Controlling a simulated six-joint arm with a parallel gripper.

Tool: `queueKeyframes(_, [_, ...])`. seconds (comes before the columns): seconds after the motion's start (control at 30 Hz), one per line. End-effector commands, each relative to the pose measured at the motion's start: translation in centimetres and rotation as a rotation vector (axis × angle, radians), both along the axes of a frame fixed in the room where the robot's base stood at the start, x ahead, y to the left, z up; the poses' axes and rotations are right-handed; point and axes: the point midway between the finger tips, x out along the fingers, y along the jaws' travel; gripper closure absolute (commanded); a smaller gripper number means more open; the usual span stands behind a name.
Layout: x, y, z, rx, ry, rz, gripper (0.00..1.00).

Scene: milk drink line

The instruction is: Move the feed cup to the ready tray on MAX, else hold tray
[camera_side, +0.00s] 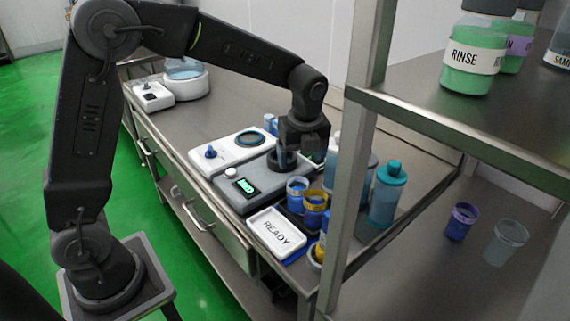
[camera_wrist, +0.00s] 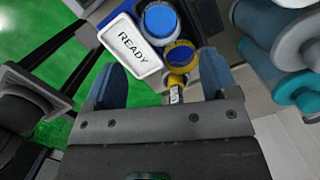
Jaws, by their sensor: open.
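My gripper (camera_side: 284,160) is open, low over the back of a grey device. In the wrist view my gripper (camera_wrist: 162,72) has its blue fingers spread. The white ready tray (camera_side: 275,234), marked READY, is at the bench's front end; it also shows in the wrist view (camera_wrist: 131,46). Beside it stand a blue cup (camera_side: 297,188) and a blue cup with a yellow band (camera_side: 314,206), also in the wrist view (camera_wrist: 160,20) (camera_wrist: 180,57). I cannot tell which cup is the feed cup. A lit green display (camera_side: 246,186) is too small to read. No hold tray is identifiable.
A steel shelf post (camera_side: 350,160) rises close to the right of the cups. A teal-capped bottle (camera_side: 387,195) stands behind it. A white device (camera_side: 228,148) with a blue knob lies left of my gripper. Bare bench (camera_side: 195,105) lies farther back.

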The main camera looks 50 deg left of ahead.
Motion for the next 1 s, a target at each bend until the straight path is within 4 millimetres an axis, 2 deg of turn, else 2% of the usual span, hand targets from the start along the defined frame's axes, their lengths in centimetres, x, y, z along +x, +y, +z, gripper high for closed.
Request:
queueKeyframes(0.17, [-0.5, 0.0, 0.8, -0.007, -0.017, 0.042, 0.20])
queueKeyframes(0.27, [-2.1, 0.1, 2.7, -0.031, -0.070, 0.179, 0.20])
queueKeyframes(0.4, [-6.5, 0.2, 6.2, -0.109, -0.186, 0.525, 0.20])
queueKeyframes(0.6, [-13.9, 0.3, 9.1, -0.288, -0.335, 1.096, 0.20])
queueKeyframes(0.8, [-20.0, 0.1, 9.3, -0.490, -0.409, 1.588, 0.20])
queueKeyframes(0.9, [-21.8, 0.1, 8.9, -0.564, -0.420, 1.749, 0.20])
queueKeyframes(1.0, [-22.8, 0.0, 8.6, -0.611, -0.420, 1.846, 0.20])
